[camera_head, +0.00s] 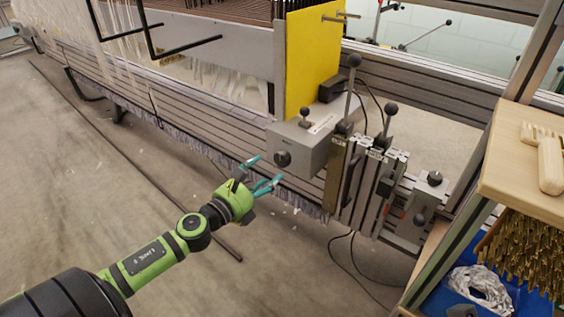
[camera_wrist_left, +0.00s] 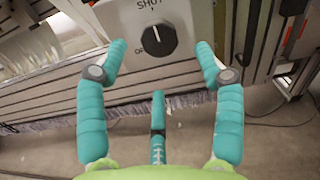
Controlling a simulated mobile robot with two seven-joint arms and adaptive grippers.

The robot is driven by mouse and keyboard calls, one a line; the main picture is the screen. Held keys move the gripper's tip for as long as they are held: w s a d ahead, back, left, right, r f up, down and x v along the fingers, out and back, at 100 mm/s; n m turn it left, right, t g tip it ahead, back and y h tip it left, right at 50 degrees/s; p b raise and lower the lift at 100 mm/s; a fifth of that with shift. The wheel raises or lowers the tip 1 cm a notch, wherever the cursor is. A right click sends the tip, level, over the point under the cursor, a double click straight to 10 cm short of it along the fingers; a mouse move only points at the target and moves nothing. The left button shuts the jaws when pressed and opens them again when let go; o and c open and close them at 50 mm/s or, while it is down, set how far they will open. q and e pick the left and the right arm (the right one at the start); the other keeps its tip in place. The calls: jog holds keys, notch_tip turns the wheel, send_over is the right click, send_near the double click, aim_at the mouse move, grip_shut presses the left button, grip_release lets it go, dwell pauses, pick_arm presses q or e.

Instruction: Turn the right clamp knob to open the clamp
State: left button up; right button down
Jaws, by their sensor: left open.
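The dark round clamp knob (camera_head: 282,158) sits on the front of a grey box (camera_head: 310,137) at the loom's right end. In the left wrist view the knob (camera_wrist_left: 159,39) has a white pointer aimed up at the word SHUT; lettering at its lower left is partly hidden. My left gripper (camera_head: 265,171), green with teal fingers, is open and empty just in front and to the left of the box. In the wrist view its two upper fingers stand either side of the knob, seemingly short of it, with a third finger below. My right gripper is not in view.
Upright levers with black ball tops (camera_head: 390,108) and metal rails stand right of the box. A yellow plate (camera_head: 312,62) rises behind it. A wooden shelf (camera_head: 510,180) and blue bin (camera_head: 525,303) are at the right. The floor (camera_head: 100,190) at left is mostly clear.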

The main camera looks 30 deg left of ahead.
aim_at(280, 161)
pick_arm(q)
jog(key=shift+w+d+b, duration=0.2)
jog(key=shift+w+b, duration=0.15)
jog(key=shift+w, duration=2.4)
jog(key=c, duration=1.1)
